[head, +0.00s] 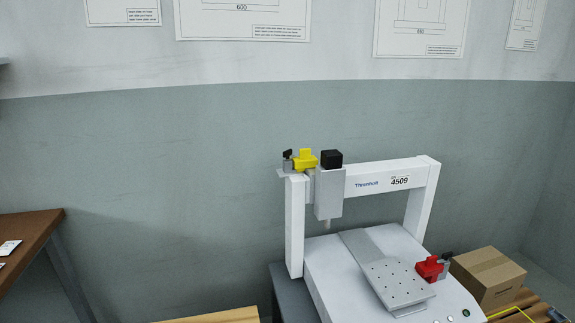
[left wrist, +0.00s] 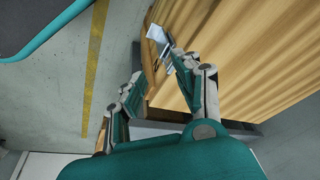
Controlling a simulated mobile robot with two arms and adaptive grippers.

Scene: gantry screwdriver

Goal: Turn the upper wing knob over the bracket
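The yellow wing knob (head: 305,160) sits at the upper left of the white gantry (head: 375,181). It is beside a small grey bracket (head: 286,170) with a black piece on it. A red wing knob (head: 429,269) sits lower, at the right edge of the grey plate on the machine base. My left gripper (left wrist: 157,65) shows only in the left wrist view, with its fingers apart and nothing visibly held between them. It is away from both knobs, which are not in that view. My right gripper is in neither view.
A black block (head: 331,158) tops the grey tool head (head: 329,194) on the gantry. A cardboard box (head: 487,276) stands right of the machine. A brown table (head: 28,236) is at the left. The left wrist view shows a wooden surface (left wrist: 245,60) close beyond my fingers.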

